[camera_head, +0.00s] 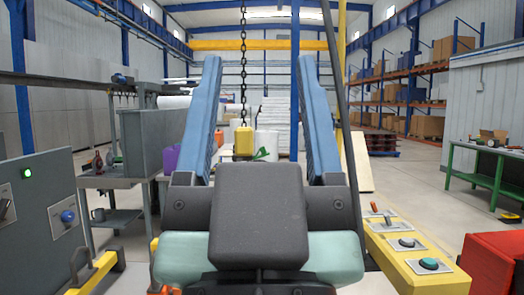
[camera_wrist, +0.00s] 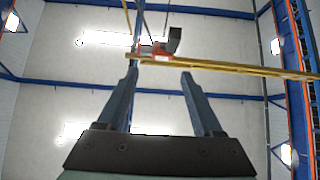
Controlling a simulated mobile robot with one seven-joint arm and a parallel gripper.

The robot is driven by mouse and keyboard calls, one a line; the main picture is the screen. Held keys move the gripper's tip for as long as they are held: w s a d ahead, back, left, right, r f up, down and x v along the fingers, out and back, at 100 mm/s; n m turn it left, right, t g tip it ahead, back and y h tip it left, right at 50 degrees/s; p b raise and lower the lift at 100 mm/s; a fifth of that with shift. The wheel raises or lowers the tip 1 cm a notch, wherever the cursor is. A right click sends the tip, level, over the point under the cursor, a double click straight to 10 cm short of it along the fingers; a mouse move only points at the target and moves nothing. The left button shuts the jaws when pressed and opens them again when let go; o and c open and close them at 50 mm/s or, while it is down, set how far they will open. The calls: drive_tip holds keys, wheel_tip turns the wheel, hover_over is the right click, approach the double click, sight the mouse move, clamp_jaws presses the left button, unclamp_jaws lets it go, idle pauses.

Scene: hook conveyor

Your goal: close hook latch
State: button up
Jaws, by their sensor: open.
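A dark chain (camera_head: 243,60) hangs from above, left of the picture's middle in the head view. At its lower end is a yellow block (camera_head: 243,141), which I take for the hook's block. The hook and its latch cannot be made out; my gripper's dark body covers the space below. A small green piece (camera_head: 262,155) shows at the block's lower right; I cannot tell if it belongs to it. My gripper (camera_head: 259,62) is open and empty, its blue fingers wide apart, with chain and block seen between them. In the wrist view my gripper (camera_wrist: 159,72) points up towards the ceiling.
A yellow control panel (camera_head: 408,245) and red box (camera_head: 492,262) stand right, a green table (camera_head: 483,180) behind. A grey cabinet (camera_head: 45,215) and side table (camera_head: 112,182) stand left. A yellow overhead beam (camera_wrist: 230,68) carries a red unit (camera_wrist: 157,50). Floor at right is partly clear.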

wheel_tip(320, 180, up, 12)
drive_tip(key=p, duration=1.1)
drive_tip(key=shift+f, duration=0.15)
clamp_jaws()
drive_tip(key=shift+f, duration=0.1)
drive_tip(key=shift+f, duration=0.1)
